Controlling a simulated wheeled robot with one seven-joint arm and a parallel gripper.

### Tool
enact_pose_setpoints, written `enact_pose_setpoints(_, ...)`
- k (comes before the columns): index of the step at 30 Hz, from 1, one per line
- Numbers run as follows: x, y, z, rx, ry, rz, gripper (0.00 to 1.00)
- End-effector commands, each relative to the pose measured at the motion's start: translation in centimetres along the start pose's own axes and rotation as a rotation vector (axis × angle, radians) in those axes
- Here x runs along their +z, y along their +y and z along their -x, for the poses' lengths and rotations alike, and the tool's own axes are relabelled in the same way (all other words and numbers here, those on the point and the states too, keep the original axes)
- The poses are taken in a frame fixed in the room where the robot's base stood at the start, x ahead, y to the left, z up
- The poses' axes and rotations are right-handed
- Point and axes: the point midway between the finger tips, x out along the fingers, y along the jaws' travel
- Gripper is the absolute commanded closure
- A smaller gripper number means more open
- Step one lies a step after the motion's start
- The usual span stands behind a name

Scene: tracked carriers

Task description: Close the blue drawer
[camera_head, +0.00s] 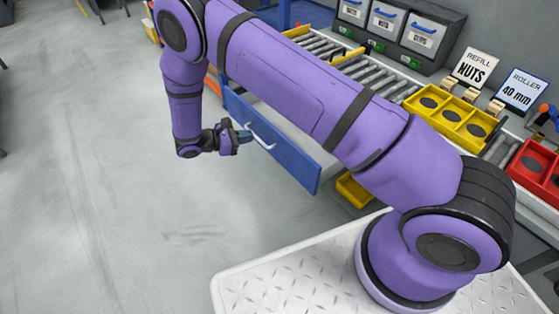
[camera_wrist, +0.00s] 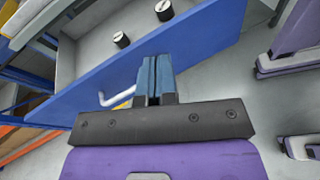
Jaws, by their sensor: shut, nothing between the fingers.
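The blue drawer (camera_head: 290,158) stands out from under the roller bench in the head view, with a pale bar handle (camera_head: 262,138) on its front. My gripper (camera_head: 243,136) is shut and empty, in front of the drawer face near the handle. In the wrist view the blue drawer front (camera_wrist: 205,45) runs diagonally behind the shut fingertips (camera_wrist: 154,70). The handle (camera_wrist: 116,99) is just left of the fingers there. I cannot tell whether the fingertips touch the drawer face. Two dark knob-like parts (camera_wrist: 122,40) show inside the open drawer. My arm hides part of the drawer in the head view.
Rollers (camera_head: 385,82) run along the bench, with a yellow tray (camera_head: 450,116) and a red tray (camera_head: 537,165) at the right. Grey bins (camera_head: 425,35) stand behind. A yellow bin (camera_head: 354,189) is low beside the drawer. The floor at the left is clear.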

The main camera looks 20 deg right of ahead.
Motion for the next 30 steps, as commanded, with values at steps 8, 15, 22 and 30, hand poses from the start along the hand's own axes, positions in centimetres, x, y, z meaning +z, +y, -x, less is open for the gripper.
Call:
enact_pose_setpoints(8,-9.8,-4.2,-0.9,0.175,-0.140,0.144,1.00)
enact_pose_setpoints(15,-14.5,-6.9,-1.8,0.276,-0.211,0.213,1.00)
enact_pose_setpoints(22,-15.2,-7.1,-2.6,0.293,-0.226,0.223,1.00)
enact_pose_setpoints(30,-14.3,-5.8,-6.7,0.289,-0.226,0.224,1.00)
